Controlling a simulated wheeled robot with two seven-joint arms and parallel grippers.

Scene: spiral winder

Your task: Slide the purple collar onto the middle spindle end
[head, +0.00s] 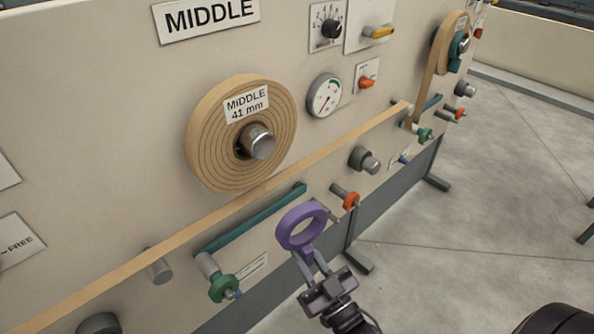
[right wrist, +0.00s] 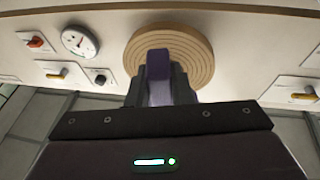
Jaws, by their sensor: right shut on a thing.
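The purple collar (head: 301,227) is a ring with a short tab below it. My right gripper (head: 312,264) is shut on that tab and holds the ring up, apart from the panel. In the right wrist view the collar (right wrist: 158,78) shows edge-on between the fingers (right wrist: 160,88), in front of the roll. The middle spindle end (head: 262,145) is a bare metal stub at the centre of the tan paper roll (head: 212,150), labelled "MIDDLE 41 mm". In the head view the collar is below and right of the spindle. In the right wrist view the spindle end is hidden. My left gripper is not seen.
A tan strip (head: 190,230) runs diagonally across the panel below the roll. A teal arm (head: 250,220), a green knob (head: 223,288), an orange knob (head: 350,201) and a grey roller (head: 365,160) stick out nearby. A gauge (head: 324,96) sits right of the roll. Open floor lies at right.

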